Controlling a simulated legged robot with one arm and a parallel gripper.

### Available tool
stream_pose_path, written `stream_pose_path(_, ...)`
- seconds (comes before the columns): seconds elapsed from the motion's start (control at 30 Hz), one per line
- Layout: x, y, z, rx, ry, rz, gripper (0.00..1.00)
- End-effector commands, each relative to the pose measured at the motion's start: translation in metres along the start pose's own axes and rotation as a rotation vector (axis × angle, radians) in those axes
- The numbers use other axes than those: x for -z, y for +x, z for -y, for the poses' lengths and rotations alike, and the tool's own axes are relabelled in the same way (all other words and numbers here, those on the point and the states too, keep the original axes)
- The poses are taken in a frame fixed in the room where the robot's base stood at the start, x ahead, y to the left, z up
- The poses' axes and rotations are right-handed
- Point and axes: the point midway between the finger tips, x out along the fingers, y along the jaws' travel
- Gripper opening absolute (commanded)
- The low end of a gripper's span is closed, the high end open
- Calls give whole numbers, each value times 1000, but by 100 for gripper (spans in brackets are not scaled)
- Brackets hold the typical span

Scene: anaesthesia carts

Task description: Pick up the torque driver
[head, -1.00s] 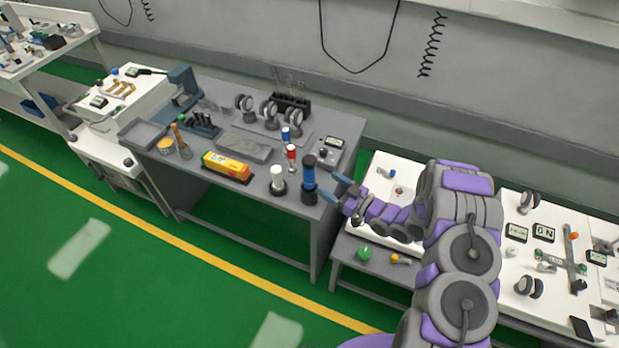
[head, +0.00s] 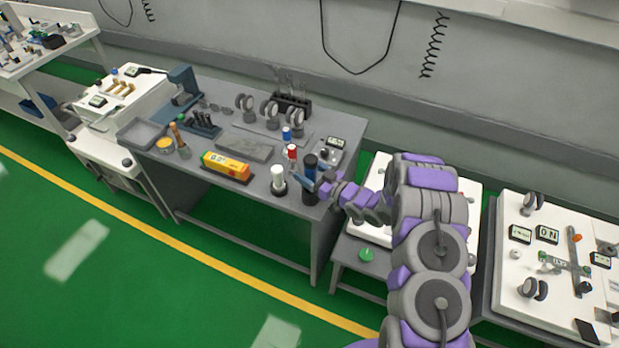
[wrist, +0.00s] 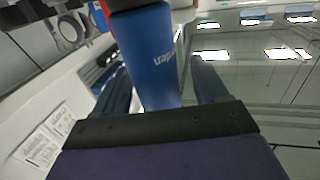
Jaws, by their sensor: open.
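The torque driver appears to be the upright blue cylinder with a black top (head: 311,161) in a dark holder (head: 310,197) at the right end of the grey workbench. In the wrist view its blue body (wrist: 146,50) with white lettering fills the middle. My gripper (head: 307,178) is at the driver, and in the head view it partly covers the blue body. In the wrist view my gripper (wrist: 157,82) is open, with one blue finger on each side of the driver. I cannot tell whether either finger touches it.
A white cylinder (head: 278,181), a red one (head: 291,154) and a blue one (head: 286,134) stand close to the left. A yellow box (head: 226,166) lies further left on the workbench (head: 205,182). A lower table with a green knob (head: 366,254) stands at right.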

Motion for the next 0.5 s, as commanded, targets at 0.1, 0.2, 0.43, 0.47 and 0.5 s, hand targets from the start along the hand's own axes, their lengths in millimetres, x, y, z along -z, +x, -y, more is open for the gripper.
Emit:
stream_pose_path(0.1,0,0,-1,-1,1,-1,73)
stream_pose_path(0.2,1,-1,-1,-1,1,-1,72)
stream_pose_path(0.43,0,0,0,-1,0,0,50)
stream_pose_path(0.47,0,0,0,-1,0,0,47)
stream_pose_path(0.5,0,0,0,-1,0,0,43)
